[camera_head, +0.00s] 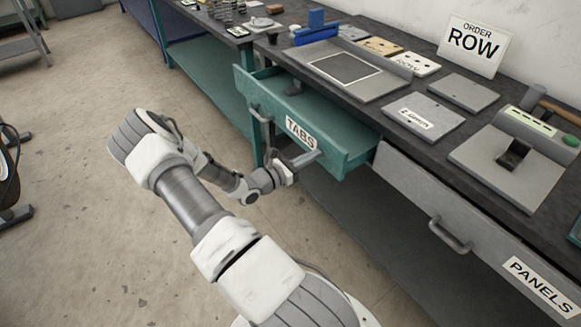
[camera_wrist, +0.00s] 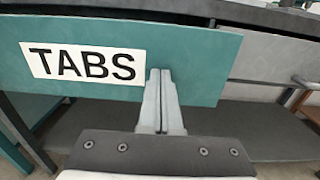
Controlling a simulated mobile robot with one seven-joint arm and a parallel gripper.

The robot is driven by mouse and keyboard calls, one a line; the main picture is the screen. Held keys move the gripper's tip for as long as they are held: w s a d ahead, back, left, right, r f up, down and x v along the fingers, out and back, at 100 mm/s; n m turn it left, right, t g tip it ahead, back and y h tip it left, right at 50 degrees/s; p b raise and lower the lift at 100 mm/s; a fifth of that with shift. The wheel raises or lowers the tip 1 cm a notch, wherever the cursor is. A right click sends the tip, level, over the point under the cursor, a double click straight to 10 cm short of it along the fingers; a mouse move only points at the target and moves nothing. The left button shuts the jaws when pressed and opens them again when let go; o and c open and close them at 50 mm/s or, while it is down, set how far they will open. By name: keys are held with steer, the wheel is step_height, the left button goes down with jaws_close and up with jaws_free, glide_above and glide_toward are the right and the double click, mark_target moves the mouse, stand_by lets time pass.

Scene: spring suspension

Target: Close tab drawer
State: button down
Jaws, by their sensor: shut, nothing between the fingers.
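The teal drawer (camera_head: 333,133) with the white TABS label stands pulled out from under the dark workbench top in the head view. My gripper (camera_head: 290,170) is in front of the drawer's lower front, below the label. In the wrist view the drawer front (camera_wrist: 195,62) fills the upper middle. My gripper (camera_wrist: 160,85) is shut and empty there, its fingertips over the front just right of the label. I cannot tell whether the fingertips touch it.
A grey drawer labelled PANELS (camera_head: 480,235) sits shut to the right, with a handle. The bench top (camera_head: 400,95) holds flat plates, a blue tool and an ORDER ROW sign (camera_head: 474,44).

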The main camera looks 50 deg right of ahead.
glide_toward(343, 138)
steer(key=s+d+r, duration=0.3)
steer(key=s+d, duration=0.1)
steer(key=s, duration=0.1)
steer(key=shift+d+r+b, duration=0.35)
steer(key=shift+b, duration=0.05)
steer(key=shift+d+r, duration=0.1)
steer(key=shift+r, duration=0.05)
steer(key=shift+d+r, duration=0.1)
steer(key=shift+r, duration=0.05)
steer(key=shift+w, duration=0.1)
